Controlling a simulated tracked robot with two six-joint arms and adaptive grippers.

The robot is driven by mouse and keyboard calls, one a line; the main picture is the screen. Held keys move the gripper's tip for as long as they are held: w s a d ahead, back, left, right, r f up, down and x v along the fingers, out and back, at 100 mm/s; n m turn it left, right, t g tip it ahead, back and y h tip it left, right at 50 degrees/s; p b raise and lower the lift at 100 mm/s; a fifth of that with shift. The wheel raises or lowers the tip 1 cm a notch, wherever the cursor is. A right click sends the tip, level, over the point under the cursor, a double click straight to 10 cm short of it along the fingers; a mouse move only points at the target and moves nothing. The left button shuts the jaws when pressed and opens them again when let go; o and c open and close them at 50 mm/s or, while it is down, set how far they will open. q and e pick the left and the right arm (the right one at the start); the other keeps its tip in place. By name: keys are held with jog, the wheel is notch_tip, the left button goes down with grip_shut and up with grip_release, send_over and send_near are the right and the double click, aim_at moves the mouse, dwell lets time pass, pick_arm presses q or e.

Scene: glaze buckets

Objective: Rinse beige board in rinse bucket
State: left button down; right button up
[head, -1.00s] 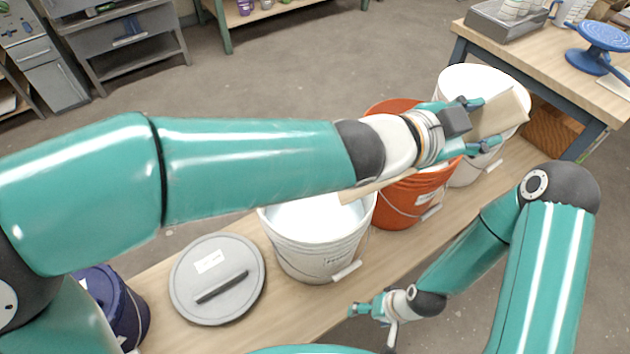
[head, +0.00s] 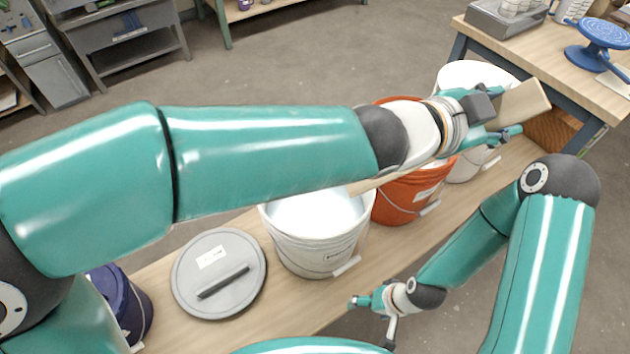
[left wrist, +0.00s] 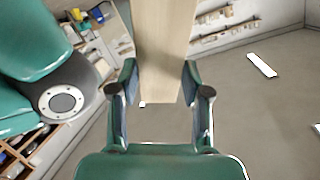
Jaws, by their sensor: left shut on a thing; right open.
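The beige board (head: 527,101) is a flat pale piece. It is held in my left gripper (head: 505,112) above the far white bucket (head: 470,73), at its right side, clear of any bucket's inside. In the left wrist view the board (left wrist: 163,45) lies between both fingers of my left gripper (left wrist: 160,85) and runs out past them. A near white bucket (head: 318,254) holds pale bluish liquid. An orange bucket (head: 400,200) stands between the white ones, partly hidden by my left arm. The bucket labels are too small to read. My right gripper (head: 373,318) is open and empty, low near the bench's front edge.
A grey lid (head: 218,275) lies on the wooden bench (head: 290,318) beside a dark blue bucket (head: 125,305). A pale strip (head: 372,184) shows beneath my left arm, over the buckets. A table (head: 560,55) with a blue turntable (head: 603,30) stands at upper right.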

aim_at(527, 83)
pick_arm(q)
notch_tip(527, 83, up, 5)
jog(key=p, duration=0.5)
jog(key=shift+r, duration=0.1)
dwell(1.1)
